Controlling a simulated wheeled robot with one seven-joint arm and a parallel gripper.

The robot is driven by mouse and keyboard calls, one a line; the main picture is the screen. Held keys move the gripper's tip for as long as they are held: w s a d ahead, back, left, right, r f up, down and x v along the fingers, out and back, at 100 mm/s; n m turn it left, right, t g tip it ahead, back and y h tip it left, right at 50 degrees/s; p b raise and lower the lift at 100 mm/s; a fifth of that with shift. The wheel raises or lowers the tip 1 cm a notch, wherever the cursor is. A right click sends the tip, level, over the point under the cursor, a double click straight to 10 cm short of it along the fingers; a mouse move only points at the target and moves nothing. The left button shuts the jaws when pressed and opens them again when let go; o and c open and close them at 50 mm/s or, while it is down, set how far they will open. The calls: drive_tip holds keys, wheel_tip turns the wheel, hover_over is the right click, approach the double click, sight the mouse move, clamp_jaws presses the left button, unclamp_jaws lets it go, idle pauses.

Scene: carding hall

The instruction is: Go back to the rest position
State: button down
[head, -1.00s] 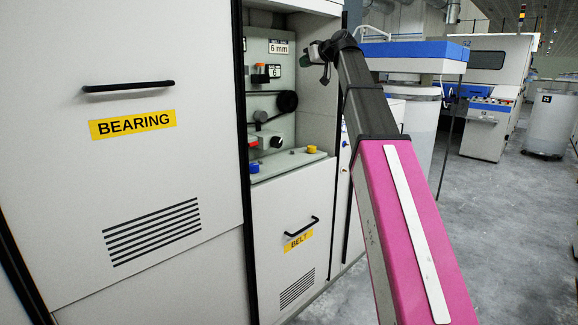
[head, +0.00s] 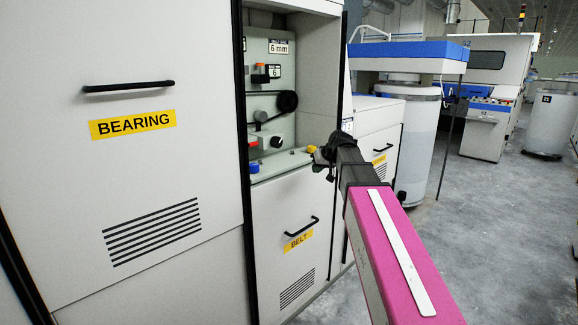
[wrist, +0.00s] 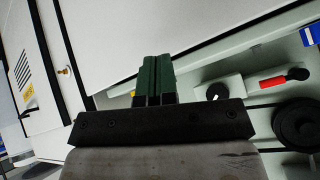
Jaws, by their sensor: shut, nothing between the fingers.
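My gripper (head: 322,162) is at the end of my dark and pink arm in the head view, in front of the right edge of the open machine bay and level with its shelf. It is small and dark there. In the wrist view, my gripper's green fingers (wrist: 156,80) are together with nothing between them. No object is held.
The BEARING door (head: 130,210) and the BELT door (head: 290,215) are shut. Grey floor (head: 500,240) at the right is clear.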

drive_tip(key=s+d+f+m+g+h, duration=0.1)
drive_tip(key=s+d+f+g, duration=0.1)
drive_tip(key=s+f, duration=0.7)
drive_tip(key=s+d+f+m+g+h, duration=0.1)
drive_tip(key=s+d+f+g+h, duration=0.1)
drive_tip(key=s+f, duration=0.7)
drive_tip(key=s+d+f+m+g+h, duration=0.1)
drive_tip(key=s+d+f, duration=0.3)
drive_tip(key=s+f, duration=0.5)
wheel_tip(320, 180, down, 7)
drive_tip(key=shift+m+g+h, duration=0.4)
drive_tip(key=shift+g+h, duration=0.2)
drive_tip(key=shift+g, duration=0.1)
drive_tip(key=shift+w, duration=0.1)
